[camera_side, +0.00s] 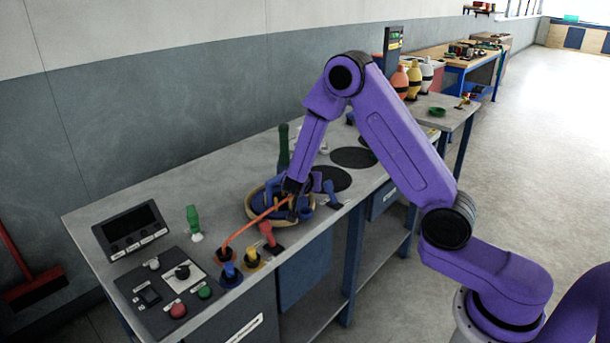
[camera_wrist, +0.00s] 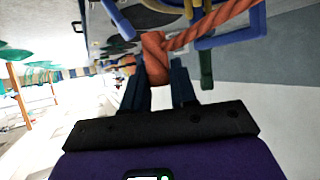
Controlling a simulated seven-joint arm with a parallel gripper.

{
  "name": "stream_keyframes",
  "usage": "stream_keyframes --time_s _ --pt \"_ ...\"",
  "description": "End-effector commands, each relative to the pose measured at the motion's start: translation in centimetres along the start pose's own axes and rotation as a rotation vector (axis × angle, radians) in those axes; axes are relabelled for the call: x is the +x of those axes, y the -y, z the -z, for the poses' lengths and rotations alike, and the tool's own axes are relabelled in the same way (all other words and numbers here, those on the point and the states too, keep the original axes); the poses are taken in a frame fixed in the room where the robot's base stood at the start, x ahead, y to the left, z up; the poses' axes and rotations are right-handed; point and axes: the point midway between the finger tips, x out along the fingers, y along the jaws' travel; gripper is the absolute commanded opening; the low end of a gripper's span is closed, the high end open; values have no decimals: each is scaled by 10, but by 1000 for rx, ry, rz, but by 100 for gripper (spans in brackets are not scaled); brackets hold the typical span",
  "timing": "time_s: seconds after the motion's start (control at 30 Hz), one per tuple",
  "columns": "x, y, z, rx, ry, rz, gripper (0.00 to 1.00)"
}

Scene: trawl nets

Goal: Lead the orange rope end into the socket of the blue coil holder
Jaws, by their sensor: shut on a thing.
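My gripper (camera_side: 291,195) is shut on the orange rope (camera_side: 250,225) above the worktop. In the wrist view, the knotted or looped rope end (camera_wrist: 155,58) sits between my fingertips (camera_wrist: 159,78). From there the rope runs to the upper right; in the side view it runs down left to a black-topped base (camera_side: 225,254) on the worktop. Blue parts (camera_side: 259,199), apparently the blue coil holder, stand in a tan round tray (camera_side: 252,210) just left of my gripper. Blue bars (camera_wrist: 238,38) also show beside the rope in the wrist view. The socket cannot be made out.
Blue (camera_side: 230,272), yellow (camera_side: 251,258) and red (camera_side: 268,237) fittings stand near the rope's lower end. A control panel (camera_side: 170,295) and display (camera_side: 130,230) fill the left. A tall green post (camera_side: 284,147) stands behind my gripper. Dark discs (camera_side: 353,157) lie to the right.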

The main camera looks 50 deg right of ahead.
Motion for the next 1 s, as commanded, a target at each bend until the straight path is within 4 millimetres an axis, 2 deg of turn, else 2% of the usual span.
stream_keyframes --time_s 0.6,1.0 --pt "22 1 -41 -1 -1 0 0" --pt "28 1 -52 1 -1 0 0"
